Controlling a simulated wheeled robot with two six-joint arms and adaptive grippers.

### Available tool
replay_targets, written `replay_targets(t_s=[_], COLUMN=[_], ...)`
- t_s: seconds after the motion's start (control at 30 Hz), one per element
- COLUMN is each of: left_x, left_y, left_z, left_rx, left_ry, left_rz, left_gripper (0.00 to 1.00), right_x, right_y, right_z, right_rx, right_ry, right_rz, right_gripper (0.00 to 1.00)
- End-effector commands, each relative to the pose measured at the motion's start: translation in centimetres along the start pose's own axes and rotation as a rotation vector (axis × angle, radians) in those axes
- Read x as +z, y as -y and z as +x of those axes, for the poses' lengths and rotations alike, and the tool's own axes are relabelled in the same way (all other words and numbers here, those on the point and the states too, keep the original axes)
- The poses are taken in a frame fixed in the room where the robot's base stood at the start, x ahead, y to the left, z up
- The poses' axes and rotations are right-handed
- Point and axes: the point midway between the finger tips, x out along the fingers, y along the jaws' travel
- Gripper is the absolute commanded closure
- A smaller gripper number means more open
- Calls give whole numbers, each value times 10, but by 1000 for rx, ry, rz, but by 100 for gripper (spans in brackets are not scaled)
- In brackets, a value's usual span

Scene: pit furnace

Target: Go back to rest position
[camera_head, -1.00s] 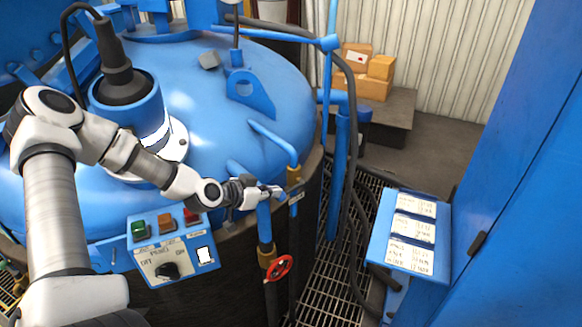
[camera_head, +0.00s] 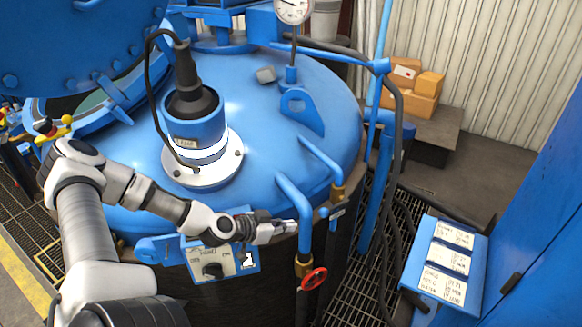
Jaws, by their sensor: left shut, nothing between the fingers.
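My left arm comes in from the lower left and reaches across the front of the blue furnace lid (camera_head: 262,120). My left gripper (camera_head: 290,227) is shut and empty. My right gripper is not in view.
A blue stand with label cards (camera_head: 446,262) is at right, beside a blue cabinet wall (camera_head: 545,215). A motor housing (camera_head: 196,135) rises from the lid, with a gauge (camera_head: 293,9) behind. Boxes (camera_head: 411,88) sit at the back. Grating floor (camera_head: 352,285) lies between furnace and stand.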

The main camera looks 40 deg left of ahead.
Motion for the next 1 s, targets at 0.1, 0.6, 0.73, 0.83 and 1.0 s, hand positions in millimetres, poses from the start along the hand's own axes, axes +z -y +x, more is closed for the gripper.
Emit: replay_targets(t_s=[0.1,0.6,0.73,0.83,1.0], left_x=[0,58,111,158,234], left_y=[0,-21,-69,-115,-183], left_z=[0,19,37,42,29], left_rx=[0,78,219,317,387], left_ry=[0,150,332,492,760], left_rz=[0,141,303,363,345], left_gripper=[100,100,100,100,100], right_x=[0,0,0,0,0], right_y=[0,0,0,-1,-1], right_z=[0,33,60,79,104], right_rx=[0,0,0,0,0], right_ry=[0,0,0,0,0], right_rz=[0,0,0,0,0], right_gripper=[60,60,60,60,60])
